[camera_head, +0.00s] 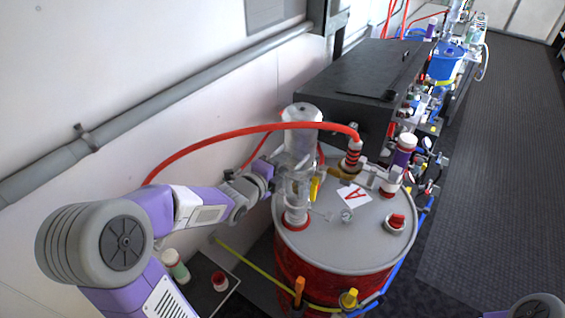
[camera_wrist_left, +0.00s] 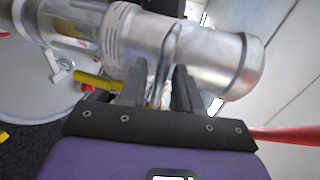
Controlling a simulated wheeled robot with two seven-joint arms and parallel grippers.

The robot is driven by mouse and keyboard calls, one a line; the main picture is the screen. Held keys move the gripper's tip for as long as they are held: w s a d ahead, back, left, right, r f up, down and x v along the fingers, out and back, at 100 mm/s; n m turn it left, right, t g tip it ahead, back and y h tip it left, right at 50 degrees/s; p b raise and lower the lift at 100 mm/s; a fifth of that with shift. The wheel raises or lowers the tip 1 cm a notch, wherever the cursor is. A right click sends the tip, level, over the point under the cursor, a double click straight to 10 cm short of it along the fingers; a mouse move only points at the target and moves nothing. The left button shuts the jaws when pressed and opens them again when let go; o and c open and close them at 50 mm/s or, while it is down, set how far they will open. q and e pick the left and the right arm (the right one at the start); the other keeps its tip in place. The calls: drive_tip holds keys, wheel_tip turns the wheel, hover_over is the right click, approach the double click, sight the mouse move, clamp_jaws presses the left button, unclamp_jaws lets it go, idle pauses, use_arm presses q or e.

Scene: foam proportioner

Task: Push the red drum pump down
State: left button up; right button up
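The drum pump is a clear and silver upright cylinder (camera_head: 302,135) on the left side of the drum lid (camera_head: 330,235). The drum's side is red (camera_head: 310,280). In the left wrist view the pump's metal cylinder (camera_wrist_left: 215,60) lies across the picture. My left gripper (camera_head: 268,175) is beside the pump's upper part, at its left. In the left wrist view its two dark fingers (camera_wrist_left: 163,88) are apart, with a thin metal piece (camera_wrist_left: 171,50) of the pump between them. I cannot see contact on both sides. My right gripper is out of view.
A dark cabinet (camera_head: 350,78) stands behind the drum. A white wall and grey pipe (camera_head: 120,122) are at the left. Dark floor (camera_head: 500,150) is clear at the right.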

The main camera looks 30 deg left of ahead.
use_arm(q)
drive_tip(key=shift+w, duration=0.2)
clamp_jaws()
